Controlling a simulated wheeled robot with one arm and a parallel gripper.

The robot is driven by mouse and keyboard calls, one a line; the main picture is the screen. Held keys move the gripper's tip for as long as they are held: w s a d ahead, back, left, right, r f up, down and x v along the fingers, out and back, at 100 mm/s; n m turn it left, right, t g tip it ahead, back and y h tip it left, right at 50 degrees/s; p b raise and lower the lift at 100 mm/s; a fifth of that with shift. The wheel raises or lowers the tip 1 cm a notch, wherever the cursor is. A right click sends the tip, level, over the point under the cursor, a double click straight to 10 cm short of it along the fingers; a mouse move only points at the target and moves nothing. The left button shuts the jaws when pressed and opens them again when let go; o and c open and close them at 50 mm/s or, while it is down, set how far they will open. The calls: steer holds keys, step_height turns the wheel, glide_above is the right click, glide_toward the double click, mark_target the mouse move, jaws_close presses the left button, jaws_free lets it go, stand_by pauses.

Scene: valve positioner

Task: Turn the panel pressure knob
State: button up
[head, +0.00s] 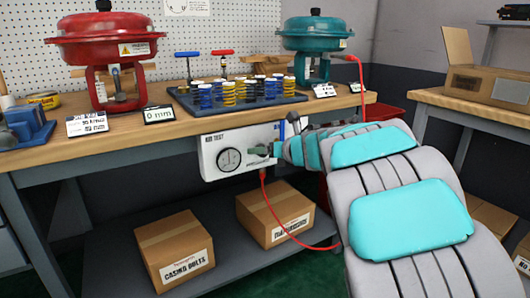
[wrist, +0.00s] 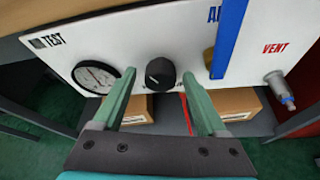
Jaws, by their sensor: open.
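The white air test panel (head: 210,157) hangs under the front edge of the workbench. In the wrist view the panel (wrist: 130,38) carries a black round pressure knob (wrist: 160,74) with a pale mark on its face. A round dial gauge (wrist: 96,76) is to its left. My gripper (wrist: 161,88) is open, with one green finger on each side of the knob and slightly below it in the picture. I cannot tell whether the fingers touch it. In the head view my gripper (head: 262,150) reaches the panel's front and hides the knob.
A blue lever (wrist: 229,38) and a metal vent fitting (wrist: 281,92) are right of the knob. A red hose (head: 276,212) hangs below the panel. Red (head: 106,42) and teal (head: 315,33) actuators and a spring tray (head: 240,104) stand on the bench. Cardboard boxes (head: 174,245) sit below.

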steer(key=shift+c, duration=0.3)
jaws_close()
stand_by(0.3)
steer(key=shift+d, duration=0.1)
steer(key=shift+w+d+f+m+y+p, duration=0.1)
steer(key=shift+m+y+p, duration=0.45)
steer(key=shift+m+y, duration=0.95)
steer(key=shift+s+a+f+m+y+p, duration=0.1)
steer(key=shift+m+y+p, duration=0.45)
steer(key=shift+m, duration=1.75)
steer(key=shift+w+d+f+m+y+p, duration=0.1)
steer(key=shift+m+y+p, duration=0.4)
steer(key=shift+m+y, duration=1)
steer(key=shift+m+h, duration=0.45)
steer(key=shift+m, duration=0.05)
